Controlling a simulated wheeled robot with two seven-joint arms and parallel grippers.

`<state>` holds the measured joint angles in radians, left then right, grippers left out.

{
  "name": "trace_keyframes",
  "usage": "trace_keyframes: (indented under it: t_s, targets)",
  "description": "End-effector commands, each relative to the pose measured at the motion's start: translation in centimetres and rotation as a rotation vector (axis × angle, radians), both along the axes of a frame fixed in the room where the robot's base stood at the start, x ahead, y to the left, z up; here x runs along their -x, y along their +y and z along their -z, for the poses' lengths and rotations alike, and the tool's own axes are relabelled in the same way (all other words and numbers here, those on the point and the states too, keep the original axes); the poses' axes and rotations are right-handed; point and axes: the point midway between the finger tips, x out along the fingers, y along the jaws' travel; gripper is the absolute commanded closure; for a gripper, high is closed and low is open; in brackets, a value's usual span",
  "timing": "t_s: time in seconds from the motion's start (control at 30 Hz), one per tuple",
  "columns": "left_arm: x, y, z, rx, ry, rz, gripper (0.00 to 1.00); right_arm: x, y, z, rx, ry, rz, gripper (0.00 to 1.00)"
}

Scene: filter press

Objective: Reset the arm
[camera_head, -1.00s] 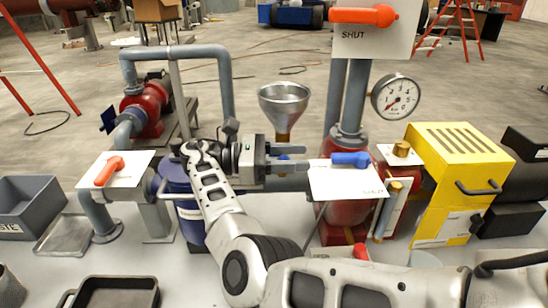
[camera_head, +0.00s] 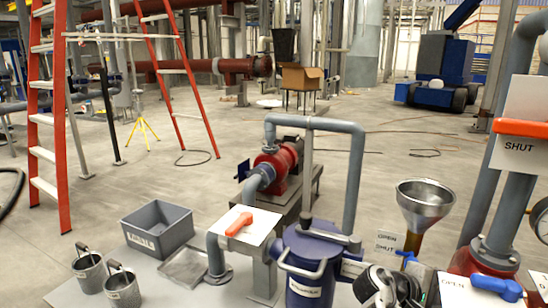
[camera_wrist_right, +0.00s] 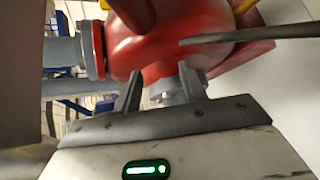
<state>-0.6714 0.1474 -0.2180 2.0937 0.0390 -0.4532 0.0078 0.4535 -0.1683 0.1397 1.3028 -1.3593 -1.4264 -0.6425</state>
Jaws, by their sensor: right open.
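My right gripper (camera_wrist_right: 163,82) is open and empty in the right wrist view, its two dark fingers apart. A red rounded housing (camera_wrist_right: 160,45) with a grey flange lies beyond the fingers; I cannot tell whether they touch it. In the head view, part of my right arm shows at the bottom edge, between the blue filter vessel (camera_head: 312,262) and the white plate with a blue handle (camera_head: 497,285). Its fingers are hard to make out there. My left gripper is not in view.
A steel funnel (camera_head: 424,203) stands behind the right arm. An orange handle (camera_head: 239,224) sits on a white plate to the left. A grey bin (camera_head: 157,229), metal tray (camera_head: 187,267) and two small buckets stand at left. A dark bar (camera_wrist_right: 235,35) crosses the wrist view's upper right.

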Motion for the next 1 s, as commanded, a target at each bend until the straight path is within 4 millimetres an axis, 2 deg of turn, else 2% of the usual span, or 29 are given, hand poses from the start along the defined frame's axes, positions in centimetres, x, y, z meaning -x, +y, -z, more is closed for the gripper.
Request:
trace_keyframes:
  t_s: [0.07, 0.13, 0.17, 0.2, 0.27, 0.3, 0.37, 0.4, 0.47, 0.53, 0.7, 0.83, 1.0]
  targets:
    - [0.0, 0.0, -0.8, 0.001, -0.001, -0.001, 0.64, -0.7, 1.1, 1.1, -0.122, -0.282, -0.099, 0.58]
    - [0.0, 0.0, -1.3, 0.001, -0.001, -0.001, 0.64, -1.4, 4.2, 1.9, -0.322, -0.561, -0.194, 0.58]
    - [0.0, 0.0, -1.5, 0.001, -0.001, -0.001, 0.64, -1.5, 6.0, 2.0, -0.433, -0.675, -0.231, 0.58]
    - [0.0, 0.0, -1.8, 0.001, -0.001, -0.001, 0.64, -1.3, 8.9, 2.1, -0.604, -0.816, -0.269, 0.58]
    - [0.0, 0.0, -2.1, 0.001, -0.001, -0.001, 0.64, -0.2, 13.5, 2.0, -0.88, -0.974, -0.291, 0.58]
    - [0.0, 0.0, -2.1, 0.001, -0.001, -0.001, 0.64, 1.0, 16.4, 1.9, -1.057, -1.043, -0.284, 0.58]
    - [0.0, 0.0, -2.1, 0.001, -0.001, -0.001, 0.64, 3.5, 20.4, 2.0, -1.31, -1.101, -0.248, 0.58]
    - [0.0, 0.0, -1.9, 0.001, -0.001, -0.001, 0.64, 5.6, 22.6, 2.3, -1.466, -1.113, -0.209, 0.58]
    - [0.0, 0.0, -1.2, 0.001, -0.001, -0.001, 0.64, 9.2, 25.0, 3.5, -1.64, -1.094, -0.148, 0.58]
    - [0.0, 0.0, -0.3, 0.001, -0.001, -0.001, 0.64, 12.5, 25.7, 5.8, -1.698, -1.046, -0.13, 0.58]
    - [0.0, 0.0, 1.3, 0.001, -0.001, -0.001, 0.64, 17.4, 24.3, 10.8, -1.61, -0.916, -0.204, 0.58]
    - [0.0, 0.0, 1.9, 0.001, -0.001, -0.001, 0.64, 19.8, 23.3, 13.1, -1.541, -0.839, -0.259, 0.58]
    - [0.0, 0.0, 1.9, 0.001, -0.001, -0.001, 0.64, 20.7, 22.9, 13.8, -1.512, -0.808, -0.283, 0.58]
